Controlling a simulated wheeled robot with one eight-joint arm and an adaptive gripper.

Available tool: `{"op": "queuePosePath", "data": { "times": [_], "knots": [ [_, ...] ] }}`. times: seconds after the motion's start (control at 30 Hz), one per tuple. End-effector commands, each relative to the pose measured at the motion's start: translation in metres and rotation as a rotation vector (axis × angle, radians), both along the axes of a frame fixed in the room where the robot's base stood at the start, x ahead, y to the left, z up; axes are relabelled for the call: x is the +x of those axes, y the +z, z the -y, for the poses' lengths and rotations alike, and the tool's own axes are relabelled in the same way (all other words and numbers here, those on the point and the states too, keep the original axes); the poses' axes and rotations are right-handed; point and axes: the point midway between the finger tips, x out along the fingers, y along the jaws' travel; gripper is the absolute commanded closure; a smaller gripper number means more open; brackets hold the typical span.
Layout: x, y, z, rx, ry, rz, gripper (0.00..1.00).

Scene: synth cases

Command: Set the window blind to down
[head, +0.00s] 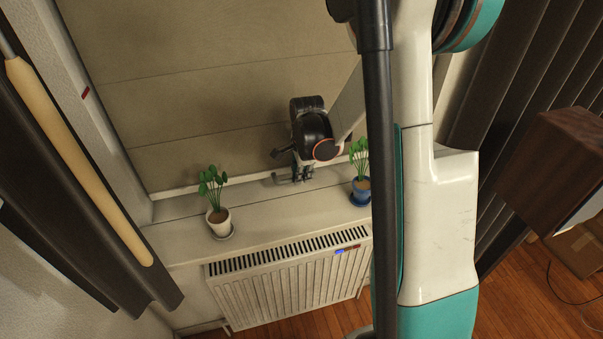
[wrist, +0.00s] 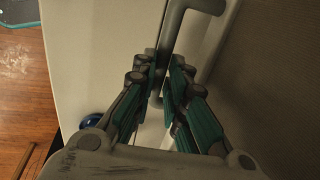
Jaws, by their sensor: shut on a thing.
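The window blind (head: 190,90) is a beige fabric panel with horizontal seams. It covers the window area in view, and its pale bottom bar (head: 172,192) hangs close to the back of the sill; I cannot tell whether they touch. In the wrist view the blind's fabric (wrist: 285,85) is at the right. A grey handle (wrist: 172,30) lies at the bar, its near part between my fingers. My gripper (head: 302,174) is low at the blind's bottom edge; in the wrist view (wrist: 163,70) its fingers are shut on the handle. My arm hides the blind's right part.
On the white sill (head: 265,205) stand a plant in a white pot (head: 218,222) at left and one in a blue pot (head: 361,191) close right of my gripper. A radiator (head: 290,285) is below. Dark curtains (head: 70,175) hang either side. A red mark (head: 85,92) is on the left frame.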

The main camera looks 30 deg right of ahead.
Motion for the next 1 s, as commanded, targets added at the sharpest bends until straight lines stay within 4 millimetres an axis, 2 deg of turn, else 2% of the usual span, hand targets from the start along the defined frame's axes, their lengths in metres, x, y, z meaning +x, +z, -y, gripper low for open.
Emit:
{"op": "queuePosePath", "data": {
  "times": [0.03,0.07,0.13,0.57,0.77,1.0],
  "knots": [
    [-0.002,-0.002,-0.001,0.001,0.000,-0.005,1.00],
    [-0.002,-0.003,-0.001,0.001,0.000,-0.005,0.83],
    [-0.002,-0.003,-0.001,0.001,0.000,-0.005,0.67],
    [-0.002,0.003,-0.001,0.001,0.000,-0.003,0.67],
    [-0.007,0.029,-0.002,0.001,0.000,-0.003,0.67],
    [-0.016,0.073,-0.004,0.001,0.000,-0.003,0.67]
  ]
}}
